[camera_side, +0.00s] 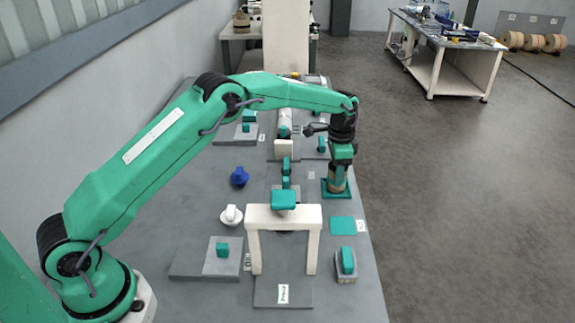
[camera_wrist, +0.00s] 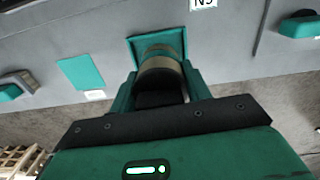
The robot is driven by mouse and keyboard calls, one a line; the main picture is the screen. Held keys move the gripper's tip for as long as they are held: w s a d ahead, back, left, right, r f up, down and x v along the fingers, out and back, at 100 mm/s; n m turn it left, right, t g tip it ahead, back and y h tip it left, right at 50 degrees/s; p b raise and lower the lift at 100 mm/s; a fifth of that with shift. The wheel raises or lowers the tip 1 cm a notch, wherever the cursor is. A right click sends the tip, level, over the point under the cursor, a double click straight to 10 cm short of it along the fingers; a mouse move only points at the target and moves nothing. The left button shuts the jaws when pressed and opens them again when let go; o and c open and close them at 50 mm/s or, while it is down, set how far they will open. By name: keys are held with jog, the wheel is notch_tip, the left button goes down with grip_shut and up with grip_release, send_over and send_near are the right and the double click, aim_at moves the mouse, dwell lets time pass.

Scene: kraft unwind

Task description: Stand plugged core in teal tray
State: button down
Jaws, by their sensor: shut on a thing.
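The core (camera_side: 338,186) is a short brown cylinder at the teal tray (camera_side: 325,190), on the right side of the table. It appears upright within the tray's outline. In the wrist view the tan core (camera_wrist: 160,64) sits between my green fingers, with the tray's teal rim (camera_wrist: 134,45) around its far side. My gripper (camera_side: 340,175) points down from above and is shut on the core; it also shows in the wrist view (camera_wrist: 160,88). The core's near side and top are largely hidden, so I cannot tell whether its base touches the tray floor.
A white arch stand (camera_side: 284,213) with a teal top is at the front middle. A flat teal square (camera_side: 342,224) lies in front of the tray. A blue knob-like piece (camera_side: 239,177) and a white one (camera_side: 231,215) stand left. The table's right edge is near the tray.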

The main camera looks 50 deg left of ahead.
jog(key=shift+f, duration=0.4)
dwell(0.3)
jog(key=shift+c, duration=0.6)
grip_release()
jog(key=shift+r, duration=0.1)
jog(key=shift+r, duration=3.95)
